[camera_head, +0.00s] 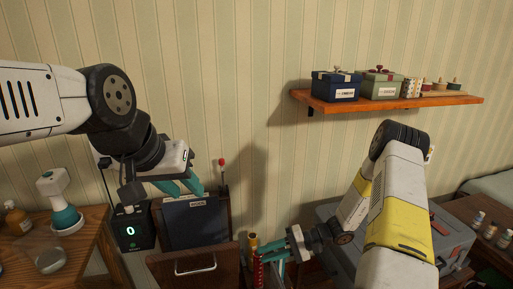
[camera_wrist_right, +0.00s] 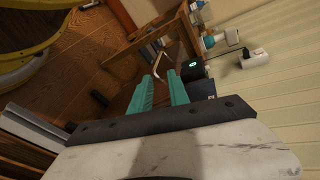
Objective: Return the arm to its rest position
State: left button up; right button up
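My left gripper (camera_head: 183,187) comes in from the left. Its teal fingers point down, spread a little apart, just above a dark blue box-like item (camera_head: 195,222); nothing shows between them. My right gripper (camera_head: 272,255) is low in the middle, left of its yellow and white arm, beside a red and yellow upright object (camera_head: 257,262); I cannot tell whether they touch. In the right wrist view, the teal fingers of my right gripper (camera_wrist_right: 163,85) stand apart with nothing held. A drawer front with a pale handle lies beyond them.
A wooden shelf (camera_head: 395,103) with boxes juts from the wall at right. A black device (camera_head: 132,228) showing a green 0 stands left of the blue item. The wooden drawer front (camera_head: 196,268) is below. A left table (camera_head: 85,250) holds bottles; a grey case (camera_head: 450,238) stands right.

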jog(key=s+d+r+n+h, duration=0.2)
jog(key=r+h, duration=0.2)
jog(key=r, duration=0.7)
jog(key=s+d+r+n+h, duration=0.1)
jog(key=s+d+r+h, duration=0.15)
jog(key=r, duration=0.75)
jog(key=s+d+r+t+h, duration=0.2)
jog(key=s+d+r+t, duration=0.1)
jog(key=s+r, duration=0.2)
jog(key=s+d+r+t+h, duration=0.3)
jog(key=s+r, duration=0.3)
jog(key=r, duration=0.4)
jog(key=shift+r+t+h, duration=0.25)
jog(key=shift+t+h, duration=0.1)
jog(key=shift+t, duration=0.35)
